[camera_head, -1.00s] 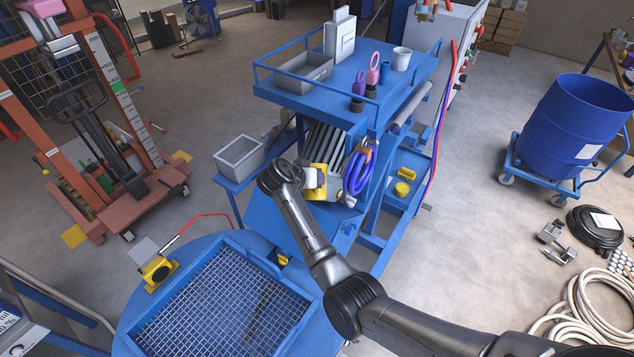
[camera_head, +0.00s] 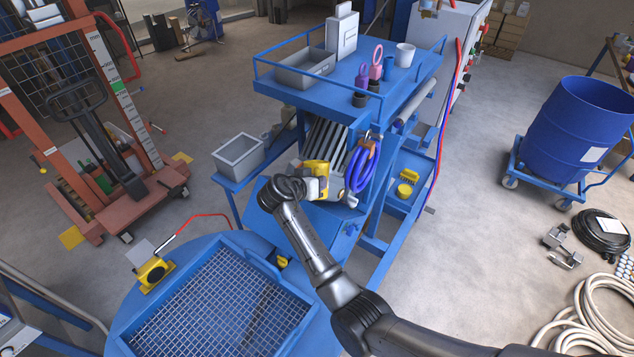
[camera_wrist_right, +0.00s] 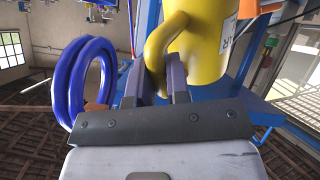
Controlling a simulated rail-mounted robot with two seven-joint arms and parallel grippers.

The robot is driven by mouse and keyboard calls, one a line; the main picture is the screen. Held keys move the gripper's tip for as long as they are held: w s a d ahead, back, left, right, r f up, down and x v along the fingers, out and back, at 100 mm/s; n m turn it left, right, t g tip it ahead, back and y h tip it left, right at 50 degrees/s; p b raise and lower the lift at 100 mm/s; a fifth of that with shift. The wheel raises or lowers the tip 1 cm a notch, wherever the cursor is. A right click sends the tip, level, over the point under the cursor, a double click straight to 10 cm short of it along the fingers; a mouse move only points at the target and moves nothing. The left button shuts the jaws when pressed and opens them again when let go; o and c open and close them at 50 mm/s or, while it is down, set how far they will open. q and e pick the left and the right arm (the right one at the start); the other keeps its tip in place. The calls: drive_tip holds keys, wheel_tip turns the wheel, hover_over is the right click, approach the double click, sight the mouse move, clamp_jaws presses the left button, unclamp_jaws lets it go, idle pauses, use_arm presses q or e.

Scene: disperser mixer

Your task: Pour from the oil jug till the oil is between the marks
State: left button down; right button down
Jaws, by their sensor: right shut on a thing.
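The yellow oil jug (camera_head: 317,167) is in front of the blue machine, near the blue coiled hose, in the head view. My right gripper (camera_head: 327,184) is shut on its handle. In the right wrist view the jug (camera_wrist_right: 208,50) fills the upper middle, and the two fingers of my right gripper (camera_wrist_right: 160,78) close around the handle. The jug's mouth and any oil stream cannot be made out. The oil level and its marks cannot be made out either. My left gripper is not in view.
The blue coiled hose (camera_head: 361,166) hangs just right of the jug. A railed blue shelf (camera_head: 345,92) is above and behind. A grey bin (camera_head: 238,158) stands to the left. A round blue vessel with a mesh grid (camera_head: 225,305) is in front.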

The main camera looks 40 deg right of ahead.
sight(317, 172)
drive_tip(key=shift+r+m+h+p, duration=0.3)
drive_tip(key=shift+r+h+p, duration=0.4)
drive_tip(key=shift+p, duration=1.05)
drive_tip(key=shift+r+t, duration=0.15)
drive_tip(key=shift+t, duration=0.25)
drive_tip(key=shift+r+m+t+h, duration=0.15)
drive_tip(key=shift+m+t+h, duration=0.15)
drive_tip(key=shift+h, duration=0.1)
wheel_tip(317, 172, up, 2)
drive_tip(key=m+t+h+b, duration=0.1)
drive_tip(key=h+b, duration=0.1)
drive_tip(key=b, duration=0.3)
drive_tip(key=shift+m+h+b, duration=0.3)
drive_tip(key=shift+r+h+b, duration=0.3)
drive_tip(key=shift+r+b, duration=0.2)
drive_tip(key=shift+b, duration=0.25)
drive_tip(key=shift+r, duration=0.1)
